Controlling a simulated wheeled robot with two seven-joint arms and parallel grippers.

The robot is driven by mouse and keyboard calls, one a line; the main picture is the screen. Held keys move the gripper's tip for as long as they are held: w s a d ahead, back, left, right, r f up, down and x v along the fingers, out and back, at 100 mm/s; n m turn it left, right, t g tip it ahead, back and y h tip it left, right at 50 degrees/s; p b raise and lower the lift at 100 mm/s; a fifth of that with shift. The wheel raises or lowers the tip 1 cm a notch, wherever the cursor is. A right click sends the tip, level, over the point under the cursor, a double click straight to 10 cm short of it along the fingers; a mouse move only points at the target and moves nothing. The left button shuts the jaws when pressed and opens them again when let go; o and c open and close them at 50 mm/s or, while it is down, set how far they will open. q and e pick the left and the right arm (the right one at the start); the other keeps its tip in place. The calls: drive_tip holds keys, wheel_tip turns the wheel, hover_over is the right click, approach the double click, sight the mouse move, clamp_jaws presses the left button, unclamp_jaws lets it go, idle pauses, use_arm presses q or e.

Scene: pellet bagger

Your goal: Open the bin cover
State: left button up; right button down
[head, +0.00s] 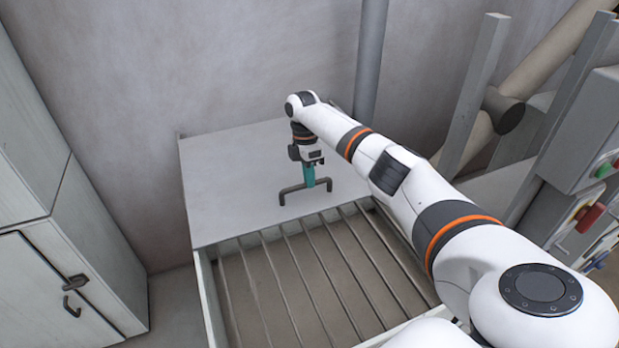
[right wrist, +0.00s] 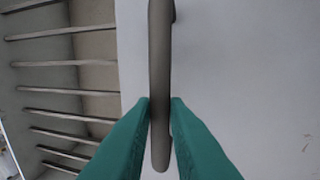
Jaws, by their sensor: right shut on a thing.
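The bin cover (head: 232,174) is a flat grey panel over the far part of the bin (head: 208,292). The near part of the bin is uncovered and shows a row of parallel bars. A dark bar handle (head: 291,194) stands on the cover near its front edge. My right gripper (head: 310,184) has green fingers and is shut on the handle. In the right wrist view the fingers (right wrist: 160,108) press the handle (right wrist: 160,60) from both sides, with the cover (right wrist: 245,60) behind. My left gripper is not in view.
A grey cabinet (head: 45,265) with a latch stands at the left. A control box (head: 590,140) with coloured buttons, grey posts (head: 470,100) and a slanted pipe (head: 545,65) are at the right. The wall (head: 200,60) is close behind the bin.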

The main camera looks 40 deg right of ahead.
drive_tip(key=c, duration=1.4)
unclamp_jaws()
wheel_tip(320, 180, up, 12)
drive_tip(key=w+b, duration=0.2)
drive_tip(key=shift+w+d, duration=0.2)
drive_tip(key=shift+d, duration=0.05)
drive_tip(key=shift+d+f, duration=0.1)
